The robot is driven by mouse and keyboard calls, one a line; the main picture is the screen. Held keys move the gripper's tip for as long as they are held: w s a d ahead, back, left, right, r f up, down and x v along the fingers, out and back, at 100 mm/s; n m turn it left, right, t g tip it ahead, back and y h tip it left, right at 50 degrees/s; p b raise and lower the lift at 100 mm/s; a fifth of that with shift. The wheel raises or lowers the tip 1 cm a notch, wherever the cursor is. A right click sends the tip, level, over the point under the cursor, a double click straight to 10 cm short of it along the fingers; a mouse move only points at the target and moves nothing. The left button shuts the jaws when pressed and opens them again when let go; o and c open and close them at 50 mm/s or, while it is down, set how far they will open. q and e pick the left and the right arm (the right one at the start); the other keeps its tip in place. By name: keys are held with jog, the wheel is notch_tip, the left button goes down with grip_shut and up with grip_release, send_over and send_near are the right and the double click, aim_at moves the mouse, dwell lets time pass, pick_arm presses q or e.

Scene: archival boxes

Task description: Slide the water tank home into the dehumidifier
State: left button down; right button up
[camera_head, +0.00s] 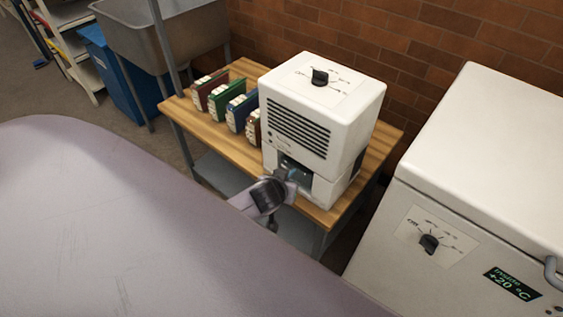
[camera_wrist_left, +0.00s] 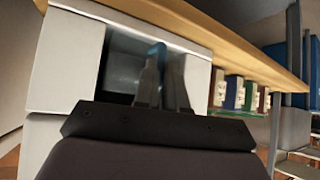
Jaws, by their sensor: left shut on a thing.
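The white dehumidifier (camera_head: 311,127) stands upright on a wooden-topped table, with a dark opening low on its front. The water tank (camera_head: 297,170) shows as a bluish-grey patch in that opening, largely hidden. In the left wrist view the tank (camera_wrist_left: 127,72) is a grey, see-through block inside the white surround (camera_wrist_left: 70,65), with a blue handle (camera_wrist_left: 158,52). My left gripper (camera_head: 288,180) is at the opening, shut on the tank's handle; its fingers also show in the left wrist view (camera_wrist_left: 166,84). How deep the tank sits cannot be told. My right gripper is not in view.
Several coloured binders (camera_head: 236,110) stand left of the dehumidifier on the wooden table (camera_head: 321,214). A white chest unit with a dial (camera_head: 480,170) stands close on the right. A brick wall is behind. A metal sink (camera_head: 165,35) and blue bin (camera_head: 122,85) are at the upper left.

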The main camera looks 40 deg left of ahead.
pick_arm(q)
jog(key=shift+f, duration=0.15)
jog(key=c, duration=1.1)
grip_release()
jog(key=shift+p+v, duration=0.8)
jog(key=shift+v, duration=2.75)
jog(key=shift+d, duration=0.1)
jog(key=s+d+m+h+p, duration=0.1)
jog(key=s+d+m, duration=0.1)
jog(key=s, duration=0.2)
jog(key=s+d+r+m+t+h+p, duration=0.1)
jog(key=s+d+m+h, duration=0.1)
jog(key=s, duration=0.3)
jog(key=s+d+m+h+p, duration=0.1)
jog(key=s+d, duration=0.3)
jog(key=shift+s+r+m+t+h+p, duration=0.3)
jog(key=shift+r+m+t+h+p, duration=0.05)
jog(key=shift+r+m+t+h, duration=0.05)
